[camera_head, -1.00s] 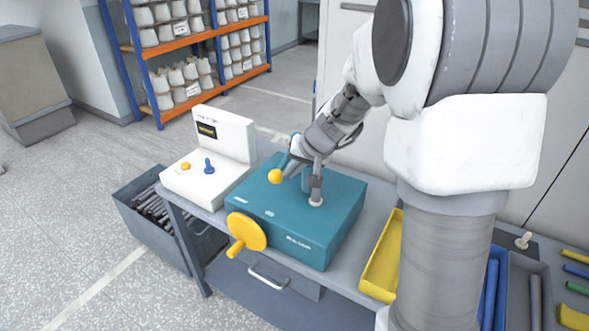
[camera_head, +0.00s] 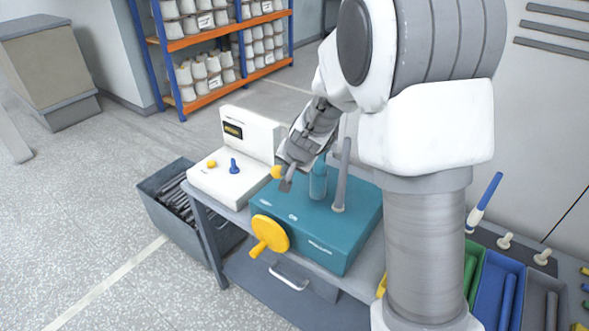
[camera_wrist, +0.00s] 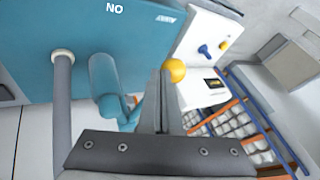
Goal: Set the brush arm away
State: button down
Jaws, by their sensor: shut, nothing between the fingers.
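A teal box (camera_head: 318,235) sits on the bench. A grey rod (camera_head: 342,178), which may be the brush arm, stands nearly upright on its top; the wrist view shows the rod (camera_wrist: 62,105) at left with a pale collar at its foot. A short teal cylinder (camera_head: 318,180) stands beside it. My gripper (camera_head: 287,185) is shut and empty above the box's back left part, left of rod and cylinder and apart from them. A yellow ball (camera_head: 277,171) is close by the fingertips, also in the wrist view (camera_wrist: 175,70); its mounting is hidden and contact is unclear.
A yellow crank (camera_head: 270,234) sticks out of the box's front. A white console (camera_head: 232,185) with two knobs stands left of the box. A dark bin (camera_head: 165,185) is on the floor at left. Green and blue trays (camera_head: 497,285) lie at right, partly behind my arm.

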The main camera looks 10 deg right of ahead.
aim_at(276, 167)
jog(key=shift+w+a+p, duration=0.5)
jog(key=shift+w+a, duration=0.4)
jog(key=shift+w, duration=0.1)
jog(key=shift+w+a+r, duration=0.2)
